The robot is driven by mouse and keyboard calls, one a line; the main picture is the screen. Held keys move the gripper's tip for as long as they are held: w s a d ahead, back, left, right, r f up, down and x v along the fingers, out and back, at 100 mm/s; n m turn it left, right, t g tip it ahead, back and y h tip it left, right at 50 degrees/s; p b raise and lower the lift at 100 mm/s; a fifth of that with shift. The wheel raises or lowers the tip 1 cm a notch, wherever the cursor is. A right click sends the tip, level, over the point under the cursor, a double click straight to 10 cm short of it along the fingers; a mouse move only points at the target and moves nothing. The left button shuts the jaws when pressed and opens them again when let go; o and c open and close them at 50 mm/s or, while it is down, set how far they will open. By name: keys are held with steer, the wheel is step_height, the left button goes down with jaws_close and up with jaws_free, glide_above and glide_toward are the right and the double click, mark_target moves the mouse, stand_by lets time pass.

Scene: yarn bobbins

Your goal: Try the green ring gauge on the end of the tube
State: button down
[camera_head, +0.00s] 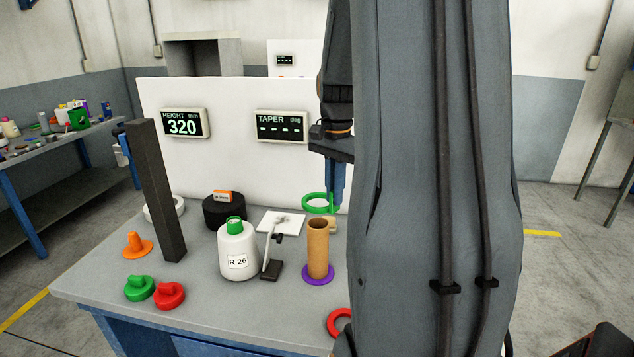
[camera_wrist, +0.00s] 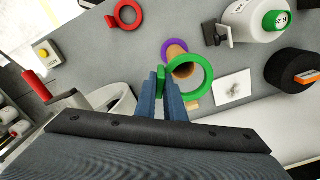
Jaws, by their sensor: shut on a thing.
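The green ring gauge (camera_head: 318,203) is held in my gripper (camera_head: 337,200), level, above and behind the tube in the head view. In the wrist view the ring (camera_wrist: 206,67) sticks out to the right of my gripper (camera_wrist: 163,78), whose fingers are shut on its tab. The brown cardboard tube (camera_head: 317,252) stands upright on a purple base ring (camera_head: 318,276), its open top showing in the head view. In the wrist view the tube (camera_wrist: 178,56) is partly seen behind and through the green ring. The ring is apart from the tube's end in the head view.
A white bobbin labelled R 26 (camera_head: 238,252) and a small stand (camera_head: 271,268) are left of the tube. A red ring (camera_head: 337,323) lies in front.

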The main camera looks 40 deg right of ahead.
mark_target(333, 207)
steer(key=shift+w, duration=0.2)
steer(key=shift+s, duration=0.1)
steer(key=shift+r, duration=0.1)
steer(key=shift+f+b, duration=0.85)
steer(key=shift+f, duration=1.6)
steer(key=shift+f+b, duration=0.85)
steer(key=shift+f, duration=1.25)
stand_by(1.3)
steer(key=shift+r, duration=0.3)
stand_by(0.9)
steer(key=shift+r+p, duration=0.35)
steer(key=shift+p, duration=0.15)
steer(key=shift+r+p, duration=0.4)
steer(key=shift+r, duration=0.05)
